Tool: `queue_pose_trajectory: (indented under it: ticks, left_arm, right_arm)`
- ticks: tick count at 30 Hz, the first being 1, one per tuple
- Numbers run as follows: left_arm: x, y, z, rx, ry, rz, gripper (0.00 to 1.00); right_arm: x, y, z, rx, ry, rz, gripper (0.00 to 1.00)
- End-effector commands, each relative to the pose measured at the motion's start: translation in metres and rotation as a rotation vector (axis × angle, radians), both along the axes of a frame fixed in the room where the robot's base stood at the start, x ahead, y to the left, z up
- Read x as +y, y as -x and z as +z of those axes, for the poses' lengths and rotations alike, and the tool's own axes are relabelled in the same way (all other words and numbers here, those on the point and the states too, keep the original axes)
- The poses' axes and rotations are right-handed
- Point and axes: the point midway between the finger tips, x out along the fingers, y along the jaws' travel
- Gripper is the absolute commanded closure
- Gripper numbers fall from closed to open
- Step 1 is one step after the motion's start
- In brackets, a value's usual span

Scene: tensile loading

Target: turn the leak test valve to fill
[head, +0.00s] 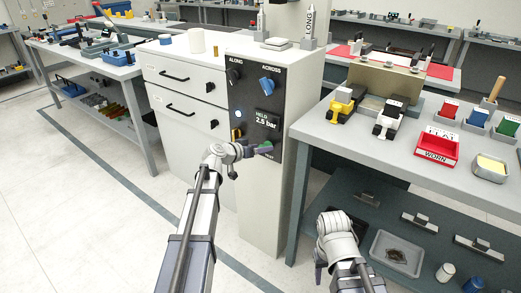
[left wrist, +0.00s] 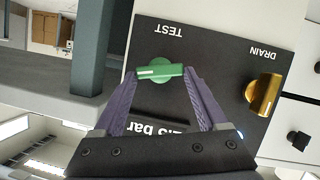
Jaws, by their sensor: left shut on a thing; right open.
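The leak test valve is a green handle (left wrist: 160,72) on the dark panel (left wrist: 215,55), by the word TEST. Its handle lies nearly level in the left wrist view, with a white mark at its left end. My left gripper (head: 252,150) is shut on the green handle, one purple finger at each end. In the head view the gripper partly hides the handle. The display (head: 265,117) reads 2.5 bar. No fill label can be made out. My right gripper (head: 322,270) is open and empty, low in front of the right bench.
The panel also carries a black ALONG knob (head: 233,75), a blue ACROSS knob (head: 267,85) and a yellow DRAIN knob (left wrist: 264,95). The cabinet drawers (head: 185,80) are left of the panel. A grey bench (head: 370,135) with machines and trays stands close on the right.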

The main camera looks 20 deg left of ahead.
Motion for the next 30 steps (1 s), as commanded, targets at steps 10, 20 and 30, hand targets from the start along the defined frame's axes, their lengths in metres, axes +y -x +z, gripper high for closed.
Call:
queue_pose_trajectory:
  ticks: [10,20,30]
  left_arm:
    - [0.006,-0.002,-0.007,0.115,0.307,-0.002,0.81]
    - [0.008,-0.003,-0.011,0.223,0.6,-0.004,0.81]
    - [0.009,-0.003,-0.015,0.329,0.892,-0.004,0.81]
  right_arm:
    - [0.0,0.0,-0.018,0.0,0.0,0.0,0.5]
    - [0.0,0.0,-0.041,0.0,0.0,0.0,0.5]
    - [-0.001,0.0,-0.067,-0.001,0.004,0.001,0.5]
